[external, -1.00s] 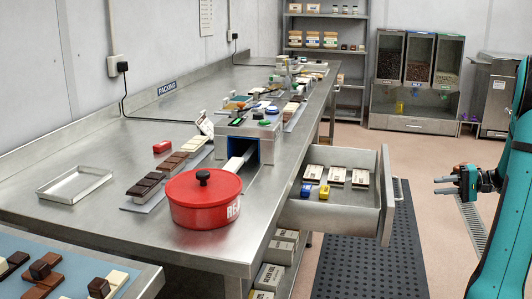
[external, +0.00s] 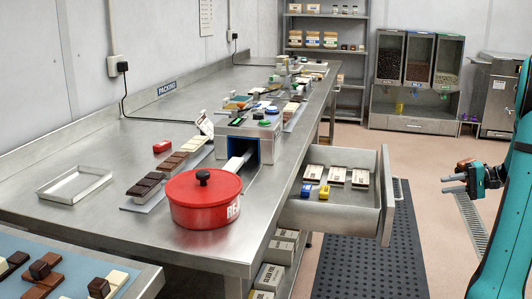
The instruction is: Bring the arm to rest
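My gripper (external: 447,184) is at the right of the external view, in free air over the floor. Its two fingers point left with a gap between them, and nothing is held. It is to the right of the open drawer (external: 335,217) and apart from it. My teal arm stands at the right edge, partly cut off by the picture.
The drawer sticks out from the steel bench (external: 125,215) and holds several labelled packs, a blue and a yellow block. A red pot (external: 201,207) stands near the bench's front. A black mat (external: 375,260) covers the floor; dispensers (external: 417,75) stand behind.

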